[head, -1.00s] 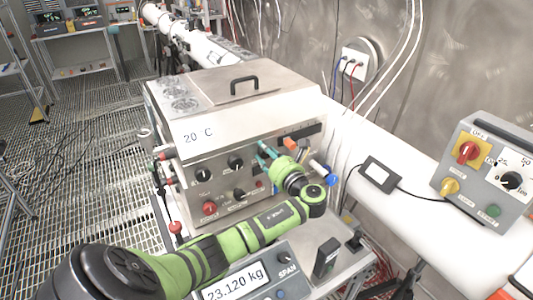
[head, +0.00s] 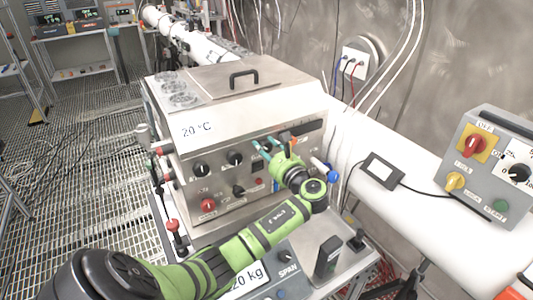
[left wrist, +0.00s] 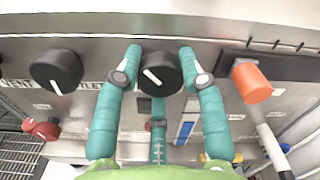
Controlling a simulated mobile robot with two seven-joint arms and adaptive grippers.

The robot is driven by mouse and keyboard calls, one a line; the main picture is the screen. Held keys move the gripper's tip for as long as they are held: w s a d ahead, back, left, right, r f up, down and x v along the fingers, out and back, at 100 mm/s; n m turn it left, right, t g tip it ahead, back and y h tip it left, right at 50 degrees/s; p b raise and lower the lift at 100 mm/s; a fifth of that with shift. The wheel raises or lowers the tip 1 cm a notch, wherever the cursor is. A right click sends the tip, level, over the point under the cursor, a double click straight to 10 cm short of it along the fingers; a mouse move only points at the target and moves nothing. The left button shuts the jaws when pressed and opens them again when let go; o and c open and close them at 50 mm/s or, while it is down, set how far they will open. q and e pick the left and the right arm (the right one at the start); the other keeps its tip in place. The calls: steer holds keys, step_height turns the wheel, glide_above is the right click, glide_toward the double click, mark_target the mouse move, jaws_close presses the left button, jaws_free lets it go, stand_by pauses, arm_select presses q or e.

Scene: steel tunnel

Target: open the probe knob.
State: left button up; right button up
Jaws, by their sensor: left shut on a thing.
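A black round knob (left wrist: 160,72) with a slanted white pointer line sits on the steel front panel. In the left wrist view it lies between the two teal fingers of my left gripper (left wrist: 159,76). The fingertips are at its left and right sides, and the gripper is shut on it. I cannot read a label naming it as the probe knob. In the head view my left gripper (head: 264,149) reaches the upper right of the panel and largely hides this knob. My right gripper is not in view.
Another black knob (left wrist: 56,71) and a red knob (left wrist: 42,129) are left of the gripper. An orange-capped handle (left wrist: 251,82) is close on the right. The steel box (head: 240,107) stands by a white pipe (head: 400,184). A grey control box (head: 490,160) stands at right.

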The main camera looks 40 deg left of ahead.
arm_select(q)
steer(key=n+b, duration=0.2)
steer(key=n, duration=0.2)
steer(key=shift+b, duration=0.4)
steer(key=n+b, duration=0.9)
steer(key=b, duration=0.1)
steer(key=shift+f, duration=0.15)
steer(key=n+b, duration=0.8)
steer(key=b, duration=0.2)
steer(key=shift+n, duration=0.4)
steer(key=shift+r+n+b, duration=0.2)
steer(key=shift+n+b, duration=1)
steer(key=shift+b, duration=0.2)
steer(key=o, duration=1.2)
steer(key=shift+a, duration=0.15)
steer(key=shift+c, duration=0.2)
